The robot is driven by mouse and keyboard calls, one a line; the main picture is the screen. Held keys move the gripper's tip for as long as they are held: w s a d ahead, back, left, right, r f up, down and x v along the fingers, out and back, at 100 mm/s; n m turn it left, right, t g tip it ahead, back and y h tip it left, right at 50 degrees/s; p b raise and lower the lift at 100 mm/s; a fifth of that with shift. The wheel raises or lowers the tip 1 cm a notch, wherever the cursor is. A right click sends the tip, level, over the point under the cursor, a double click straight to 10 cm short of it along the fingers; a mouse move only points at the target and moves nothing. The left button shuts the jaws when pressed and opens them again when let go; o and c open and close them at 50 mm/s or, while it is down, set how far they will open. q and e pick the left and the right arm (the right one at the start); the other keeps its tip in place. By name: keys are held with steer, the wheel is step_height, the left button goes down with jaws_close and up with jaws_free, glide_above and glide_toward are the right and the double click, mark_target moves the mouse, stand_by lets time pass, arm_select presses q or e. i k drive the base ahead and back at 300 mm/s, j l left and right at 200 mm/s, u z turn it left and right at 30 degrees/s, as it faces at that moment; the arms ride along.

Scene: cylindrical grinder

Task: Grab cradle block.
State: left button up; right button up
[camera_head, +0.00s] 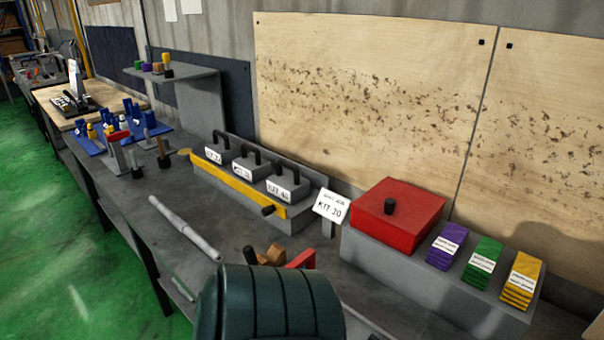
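I cannot tell for certain which thing is the cradle block. Several grey blocks with black arched handles and white KIT labels, one of them the nearest labelled block (284,187), sit in a row in a grey rack with a yellow front bar (236,188). A small brown block (274,254) lies on the bench near the bottom middle, partly hidden behind a dark green ribbed rounded shape. Neither of my grippers shows in the head view.
A KIT 30 sign (331,206) stands right of the rack. A red box (396,215) and purple, green and yellow stacks (484,262) sit on a grey ledge at right. A pale rod (184,228) lies near the bench's front edge. Blue holders (88,143) stand at left.

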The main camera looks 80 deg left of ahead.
mark_target(276, 255)
steer(key=k+l+u, duration=0.1)
steer(key=u, duration=2.6)
